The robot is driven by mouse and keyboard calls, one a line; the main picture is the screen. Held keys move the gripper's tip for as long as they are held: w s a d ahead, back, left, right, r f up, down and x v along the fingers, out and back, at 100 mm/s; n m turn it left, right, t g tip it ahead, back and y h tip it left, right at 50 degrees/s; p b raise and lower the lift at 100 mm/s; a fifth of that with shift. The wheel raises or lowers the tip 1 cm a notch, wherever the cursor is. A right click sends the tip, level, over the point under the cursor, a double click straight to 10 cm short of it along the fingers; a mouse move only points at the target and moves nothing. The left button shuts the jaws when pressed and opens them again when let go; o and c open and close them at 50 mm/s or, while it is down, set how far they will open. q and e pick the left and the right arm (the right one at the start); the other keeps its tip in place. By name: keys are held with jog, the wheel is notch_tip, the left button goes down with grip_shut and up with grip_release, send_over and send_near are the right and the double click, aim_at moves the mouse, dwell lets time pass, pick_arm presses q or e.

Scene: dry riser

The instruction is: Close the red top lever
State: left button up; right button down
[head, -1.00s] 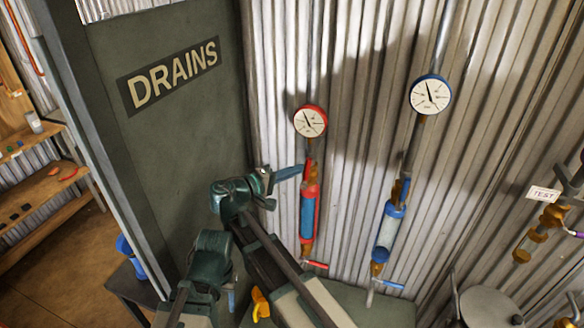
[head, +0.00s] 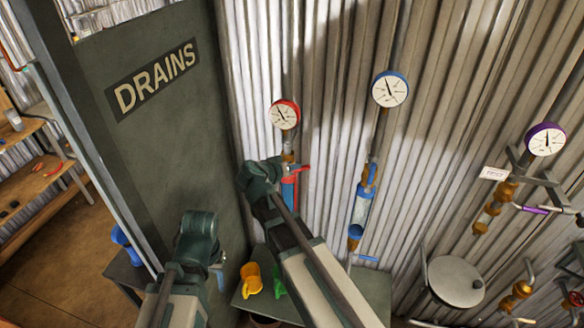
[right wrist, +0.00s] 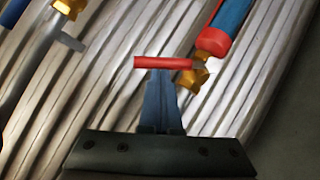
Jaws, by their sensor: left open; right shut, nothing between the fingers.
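The red top lever (right wrist: 150,62) sits on a brass valve (right wrist: 195,76) beside the red end cap (right wrist: 213,42) of a blue sight tube. It lies roughly crosswise to the pipe. In the head view the lever (head: 300,168) points right, below the red gauge (head: 285,114). My right gripper (right wrist: 161,76) is shut and empty, its blue fingertips right at the lever's middle; whether they touch cannot be told. In the head view its wrist hides part of the valve. My left gripper (head: 219,278) hangs low near the green panel, open and mostly hidden.
To the right stand a blue-gauge (head: 390,89) pipe and a purple-gauge (head: 545,139) pipe. The DRAINS panel (head: 160,130) is at the left. A yellow jug (head: 251,279) and a green one (head: 278,281) stand on the low bench (head: 375,290).

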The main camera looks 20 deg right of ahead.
jog(key=shift+s+d+f+m+y, duration=0.35)
jog(key=shift+s+d+m+y, duration=0.15)
jog(key=shift+s+m, duration=0.1)
pick_arm(q)
jog(key=shift+s+f+b, duration=0.6)
jog(key=shift+f+b, duration=0.05)
jog(key=shift+b, duration=0.05)
pick_arm(e)
jog(key=shift+d+f+m+t+y, duration=0.2)
jog(key=shift+f+m+t+y, duration=0.15)
jog(key=shift+f, duration=0.15)
jog(key=shift+d+f+m+t+y, duration=0.15)
jog(key=shift+f+m+t+y, duration=0.1)
jog(key=shift+f+t+y, duration=0.15)
pick_arm(q)
jog(key=shift+f, duration=0.1)
pick_arm(e)
jog(key=shift+f, duration=0.15)
jog(key=shift+d, duration=0.1)
